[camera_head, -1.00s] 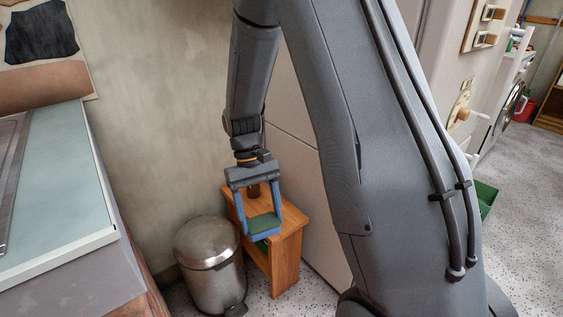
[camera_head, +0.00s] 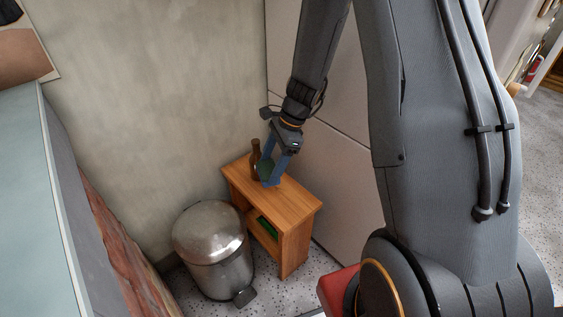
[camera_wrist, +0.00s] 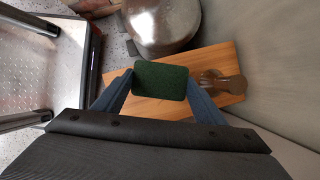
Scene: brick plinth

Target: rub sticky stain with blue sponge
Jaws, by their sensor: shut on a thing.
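My gripper (camera_head: 268,171) is shut on a sponge (camera_head: 265,168), tilted over the wooden stand (camera_head: 293,205). The sponge's dark green face shows in the wrist view (camera_wrist: 160,80), between the two blue fingers; the head view shows a little blue at its lower edge. I cannot tell whether the sponge touches the stand's top. I cannot make out a stain on the visible wood; the sponge and fingers hide part of it.
A brown bottle (camera_head: 255,158) stands on the stand beside the sponge, close to the wall. A metal pedal bin (camera_head: 211,240) stands left of the stand. A green item (camera_head: 267,227) lies on its lower shelf. A pale panel (camera_head: 330,150) rises behind.

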